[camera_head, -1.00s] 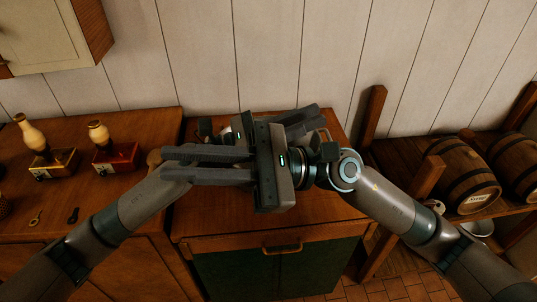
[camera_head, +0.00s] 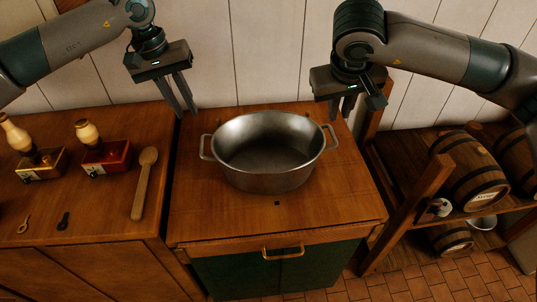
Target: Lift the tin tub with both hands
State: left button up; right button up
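The tin tub (camera_head: 268,181) is an oval grey metal basin with a loop handle at each end. It stands upright on the wooden counter (camera_head: 340,205), and its inside looks empty. The left handle (camera_head: 205,147) and right handle (camera_head: 331,137) are both clear of my grippers. My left gripper (camera_head: 186,113) hangs above and behind the left handle, fingers down, open and empty. My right gripper (camera_head: 358,102) is above and behind the right handle, fingers pointing down, open and empty. Neither gripper touches the tub.
A wooden spoon (camera_head: 145,183) lies on the left counter, near a red grinder (camera_head: 106,158) and a yellow one (camera_head: 40,164). Barrels (camera_head: 468,172) lie on a rack to the right. A plank wall stands close behind. The counter in front of the tub is mostly clear.

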aim_at(335, 137)
pick_arm(q)
jog(key=shift+a+r, duration=0.1)
jog(key=shift+a, duration=0.15)
pick_arm(e)
jog(key=shift+w+d+r, duration=0.1)
jog(key=shift+d, duration=0.1)
